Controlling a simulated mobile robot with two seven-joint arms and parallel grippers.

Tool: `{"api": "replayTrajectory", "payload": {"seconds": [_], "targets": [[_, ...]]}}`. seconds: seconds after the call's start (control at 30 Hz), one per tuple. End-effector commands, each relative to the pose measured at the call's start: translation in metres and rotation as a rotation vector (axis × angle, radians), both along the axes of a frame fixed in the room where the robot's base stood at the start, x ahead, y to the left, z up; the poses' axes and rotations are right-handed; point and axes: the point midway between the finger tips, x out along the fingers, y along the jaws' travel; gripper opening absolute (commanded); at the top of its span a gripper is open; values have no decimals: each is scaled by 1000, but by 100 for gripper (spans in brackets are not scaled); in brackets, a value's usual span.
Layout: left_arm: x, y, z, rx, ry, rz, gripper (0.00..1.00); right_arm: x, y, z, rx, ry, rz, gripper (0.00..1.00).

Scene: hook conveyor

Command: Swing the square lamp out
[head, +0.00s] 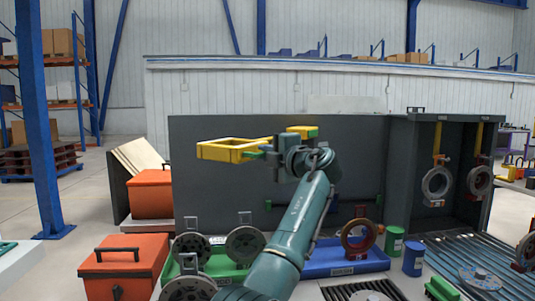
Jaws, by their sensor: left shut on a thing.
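The square lamp (222,150) appears as a yellow, open square frame in front of the dark grey panel. A smaller yellow piece (300,130) shows to its right, behind my gripper; I cannot tell how the two join. My left gripper (272,149), on the teal arm rising from the bottom, is at the right end of the frame and shut on it. The gripper body hides the grasped part. My right gripper is not in view.
The dark panel (215,190) stands close behind. Below are a green tray (215,263) with grey ringed discs, a blue tray (372,262) with a red-brown ring, and orange boxes (122,262) at left. Ringed parts hang in the cabinet (410,150) at right.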

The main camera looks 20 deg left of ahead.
Motion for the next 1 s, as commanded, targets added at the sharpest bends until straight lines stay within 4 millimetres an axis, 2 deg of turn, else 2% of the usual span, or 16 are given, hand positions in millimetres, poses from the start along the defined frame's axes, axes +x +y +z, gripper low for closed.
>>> {"api": "replayTrajectory", "payload": {"seconds": [0.53, 0.57, 0.8, 1.0], "targets": [[1, -7, -2, -2, 1, -1, 0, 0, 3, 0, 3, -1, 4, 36], [1, -7, -2, -2, 1, -1, 12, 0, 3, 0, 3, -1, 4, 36], [1, -4, -1, -1, 1, 2, 32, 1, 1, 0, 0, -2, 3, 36], [1, -3, 0, -1, 0, 4, 33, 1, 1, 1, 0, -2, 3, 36]]}}
